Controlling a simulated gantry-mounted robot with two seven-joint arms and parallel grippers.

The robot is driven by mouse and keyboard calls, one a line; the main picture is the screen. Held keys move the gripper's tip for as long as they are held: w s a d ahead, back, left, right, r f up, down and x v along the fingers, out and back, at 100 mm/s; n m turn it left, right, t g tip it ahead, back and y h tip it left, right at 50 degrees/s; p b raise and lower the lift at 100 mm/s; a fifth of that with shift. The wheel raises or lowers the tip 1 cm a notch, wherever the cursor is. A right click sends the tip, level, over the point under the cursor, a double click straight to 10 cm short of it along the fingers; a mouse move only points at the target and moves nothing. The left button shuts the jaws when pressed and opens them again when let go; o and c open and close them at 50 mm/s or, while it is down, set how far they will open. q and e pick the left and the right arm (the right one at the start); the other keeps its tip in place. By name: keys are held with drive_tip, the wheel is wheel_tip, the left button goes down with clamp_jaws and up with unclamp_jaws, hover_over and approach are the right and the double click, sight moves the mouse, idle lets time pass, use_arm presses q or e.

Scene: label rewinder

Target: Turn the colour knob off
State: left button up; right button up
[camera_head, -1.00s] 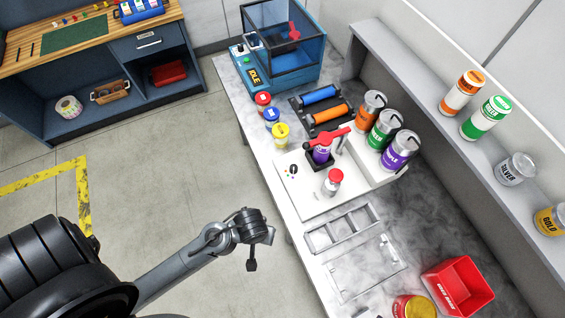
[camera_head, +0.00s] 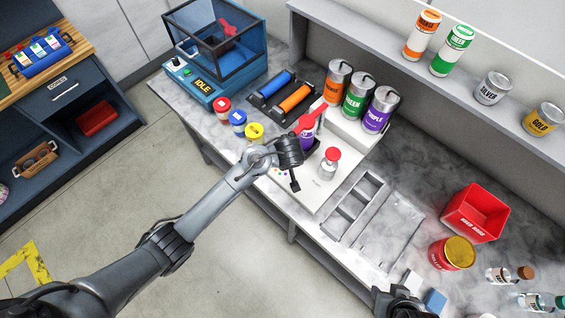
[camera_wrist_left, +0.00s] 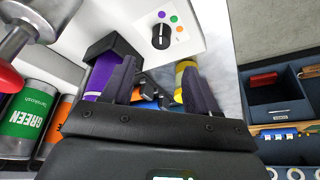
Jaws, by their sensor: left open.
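The colour knob (camera_wrist_left: 161,36) is black with a pale pointer mark. It sits on a white panel (camera_wrist_left: 185,50) with purple, green and orange dots beside it. I cannot tell exactly which dot the mark points at. My left gripper (camera_wrist_left: 159,68) is open and empty, with the knob ahead of its fingertips and not touched. In the head view my left gripper (camera_head: 294,183) hangs over the front edge of the white machine (camera_head: 317,192) and largely hides the knob there. A dark part of what looks like my right gripper (camera_head: 398,300) shows at the bottom edge, its fingers unclear.
A purple bottle (camera_head: 306,127) under a red press handle and a red-capped bottle (camera_head: 329,160) stand close by. Orange, green and purple cans (camera_head: 355,95) stand behind. Red, blue and yellow pots (camera_head: 238,119) line the left front. A grey frame (camera_head: 355,207) lies to the right.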

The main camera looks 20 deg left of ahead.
use_arm(q)
drive_tip(key=b+x, duration=0.1)
drive_tip(key=x, duration=0.8)
drive_tip(key=shift+a+f, duration=0.1)
drive_tip(key=shift+a, duration=0.05)
drive_tip(key=c, duration=1)
drive_tip(key=shift+c, duration=0.2)
